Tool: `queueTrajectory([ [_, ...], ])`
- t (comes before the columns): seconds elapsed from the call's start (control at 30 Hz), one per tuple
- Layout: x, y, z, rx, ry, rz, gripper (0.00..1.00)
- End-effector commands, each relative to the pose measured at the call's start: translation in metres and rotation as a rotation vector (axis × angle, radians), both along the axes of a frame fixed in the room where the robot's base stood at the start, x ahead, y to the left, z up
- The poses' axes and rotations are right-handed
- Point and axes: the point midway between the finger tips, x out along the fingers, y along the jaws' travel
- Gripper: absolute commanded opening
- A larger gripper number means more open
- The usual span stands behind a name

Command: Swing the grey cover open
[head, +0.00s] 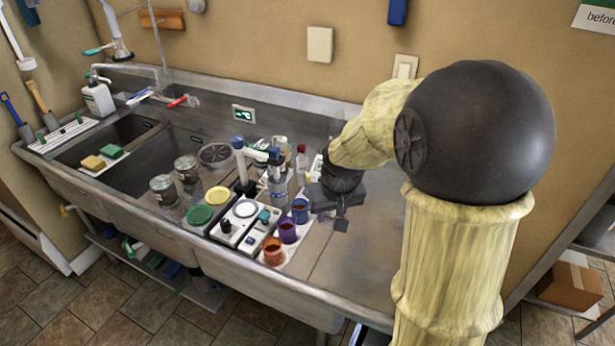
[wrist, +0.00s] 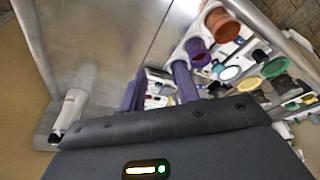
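I cannot tell for certain which part is the grey cover. A grey round disc (head: 216,155) lies on the sink counter behind the jars. A pale unit with a round grey-white top (head: 245,208) sits in the row of small devices. My gripper (head: 335,212) hangs over the steel counter, right of the blue bucket (head: 300,210) and apart from the disc. In the wrist view two dark fingers stand apart in front of my gripper (wrist: 158,92), with no held object visible between them.
A purple bucket (head: 288,232) and an orange-brown bucket (head: 273,251) stand at the devices' right edge. Bottles (head: 301,160) stand behind. Glass jars (head: 164,189), a green lid (head: 199,215) and a yellow lid (head: 217,195) are left. The steel counter (head: 350,262) at right is bare.

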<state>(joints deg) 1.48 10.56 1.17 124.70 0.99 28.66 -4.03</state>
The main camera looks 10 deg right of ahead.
Motion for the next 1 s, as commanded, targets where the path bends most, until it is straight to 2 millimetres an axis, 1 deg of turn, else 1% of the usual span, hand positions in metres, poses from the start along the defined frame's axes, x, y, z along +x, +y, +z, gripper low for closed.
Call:
queueTrajectory([
  [0.03,0.023,-0.001,0.002,0.0,-0.01,0.007,0.32],
  [0.2,0.091,-0.003,0.015,0.003,-0.039,0.038,0.32],
  [0.4,0.162,-0.006,0.028,0.009,-0.076,0.075,0.32],
  [0.5,0.189,-0.008,0.033,0.013,-0.092,0.091,0.32],
  [0.6,0.206,-0.01,0.037,0.014,-0.104,0.102,0.32],
  [0.7,0.213,-0.011,0.039,0.015,-0.109,0.107,0.32],
  [1.0,0.214,-0.011,0.04,0.015,-0.111,0.108,0.32],
])
